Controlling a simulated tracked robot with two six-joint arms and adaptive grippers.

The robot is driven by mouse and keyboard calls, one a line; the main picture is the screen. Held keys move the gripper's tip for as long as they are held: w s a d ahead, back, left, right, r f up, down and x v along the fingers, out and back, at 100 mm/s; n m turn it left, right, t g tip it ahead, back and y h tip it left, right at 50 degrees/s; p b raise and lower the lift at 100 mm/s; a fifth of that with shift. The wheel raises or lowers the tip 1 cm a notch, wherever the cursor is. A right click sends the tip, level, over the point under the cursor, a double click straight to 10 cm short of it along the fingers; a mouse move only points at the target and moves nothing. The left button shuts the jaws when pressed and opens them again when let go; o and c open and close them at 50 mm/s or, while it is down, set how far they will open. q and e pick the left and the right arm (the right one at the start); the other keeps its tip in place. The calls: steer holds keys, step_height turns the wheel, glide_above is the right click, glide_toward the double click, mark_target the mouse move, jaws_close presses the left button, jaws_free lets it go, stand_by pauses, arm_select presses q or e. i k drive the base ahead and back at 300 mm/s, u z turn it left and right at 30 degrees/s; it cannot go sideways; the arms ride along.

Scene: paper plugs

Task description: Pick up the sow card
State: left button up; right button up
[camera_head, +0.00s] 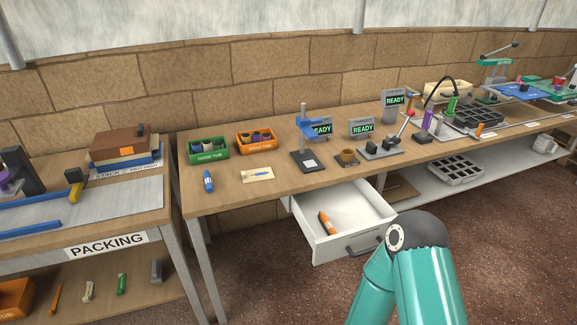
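A small cream card (258,174) lies flat on the wooden bench, in front of the orange tub. It bears a small blue and orange mark; I cannot read any writing on it, so I cannot confirm that it is the sow card. Nothing touches it. Neither of my grippers is in view. Only a teal link of one of my arms shows at the lower right, in front of the open drawer.
A blue marker-like object (208,181) stands left of the card. Green (208,156) and orange (239,149) tubs are behind; a blue-armed press (303,160) stands right. An open white drawer (375,212) with an orange object (326,222) juts out below.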

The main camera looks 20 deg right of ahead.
mark_target(261, 174)
steer(key=z, duration=0.1)
steer(key=i, duration=1.25)
steer(key=u, duration=0.75)
